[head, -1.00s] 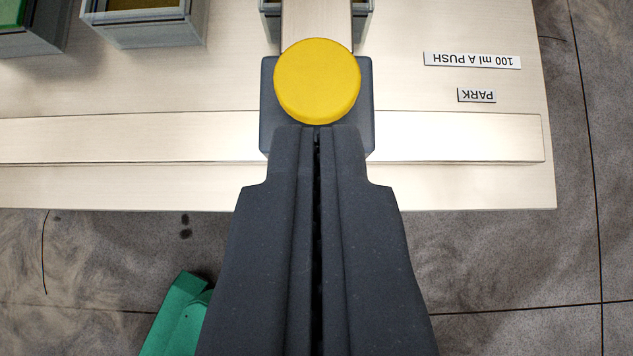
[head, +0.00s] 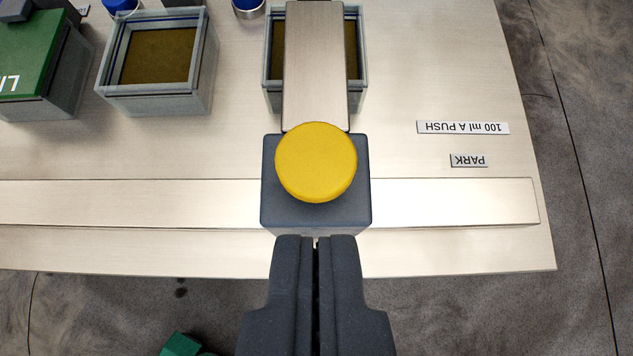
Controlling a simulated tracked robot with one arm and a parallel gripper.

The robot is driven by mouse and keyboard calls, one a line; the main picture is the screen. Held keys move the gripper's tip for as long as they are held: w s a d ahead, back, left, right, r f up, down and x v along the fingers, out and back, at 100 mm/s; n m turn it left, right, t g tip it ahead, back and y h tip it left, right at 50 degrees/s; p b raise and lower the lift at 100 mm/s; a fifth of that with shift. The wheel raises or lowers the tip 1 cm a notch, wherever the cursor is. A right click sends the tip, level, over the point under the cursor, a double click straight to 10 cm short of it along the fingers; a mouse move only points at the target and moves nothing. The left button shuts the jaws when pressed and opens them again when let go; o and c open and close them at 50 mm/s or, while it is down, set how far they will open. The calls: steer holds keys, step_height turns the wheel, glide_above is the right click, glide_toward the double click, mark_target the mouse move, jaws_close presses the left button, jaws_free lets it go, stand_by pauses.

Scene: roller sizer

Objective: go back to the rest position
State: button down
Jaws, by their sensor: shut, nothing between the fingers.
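My gripper (head: 316,240) is shut and empty at the bottom middle of the head view, its fingers side by side. Its tips are just in front of a dark block (head: 352,208) with a round yellow button (head: 316,162) on top. In the picture a narrow gap or light edge shows between tips and block; I cannot tell if they touch. The block sits on a long metal rail (head: 450,202). A metal arm (head: 315,65) runs from the block over a container.
Grey open containers stand behind, one under the arm (head: 275,95) and one to the left (head: 155,100). A green-lidded box (head: 40,60) is at far left. Labels reading "PARK" (head: 468,160) and "100 ml A PUSH" (head: 462,127) lie right. Open floor (head: 480,315) lies in front of the table.

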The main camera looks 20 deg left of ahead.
steer(key=s+a+r+m+t+h, duration=0.1)
steer(key=s+a+r+t, duration=0.15)
steer(key=r, duration=0.85)
steer(key=s+a+r+m+t+h, duration=0.1)
steer(key=s+a+r, duration=0.25)
steer(key=r, duration=0.75)
steer(key=s+a+r+m+t+h, duration=0.1)
steer(key=s+a+r+t, duration=0.1)
steer(key=s+r, duration=0.4)
steer(key=s+a+r+m+t, duration=0.1)
steer(key=s+a+r+m, duration=0.1)
steer(key=s+r, duration=0.5)
step_height(320, 180, up, 4)
steer(key=shift+a+r+t+h, duration=0.1)
steer(key=shift+a+t+h, duration=0.3)
steer(key=shift+a, duration=0.15)
